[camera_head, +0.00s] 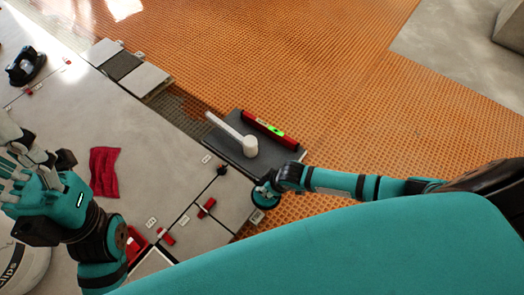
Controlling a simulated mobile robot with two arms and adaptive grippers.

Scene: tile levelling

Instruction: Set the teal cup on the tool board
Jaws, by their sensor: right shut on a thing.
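The teal cup (265,199) is a round, low piece with a dark top, near the lower right corner of the tool board. The tool board (239,121) is a dark grey slab lying on the orange matting and bearing a white mallet and a red level. My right gripper (268,186) reaches in from the right and is shut on the teal cup, partly hiding it. From this view I cannot tell how high the cup is above the floor. My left gripper (22,172) is at the left edge, far from the board; its finger opening is unclear.
The white mallet (232,134) lies across the board's left and middle, and the red level (270,130) lies along its far edge. Grey tiles with red clips (207,207) border the board. A red cloth (104,171) and a black tool (26,66) lie on the left tiles.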

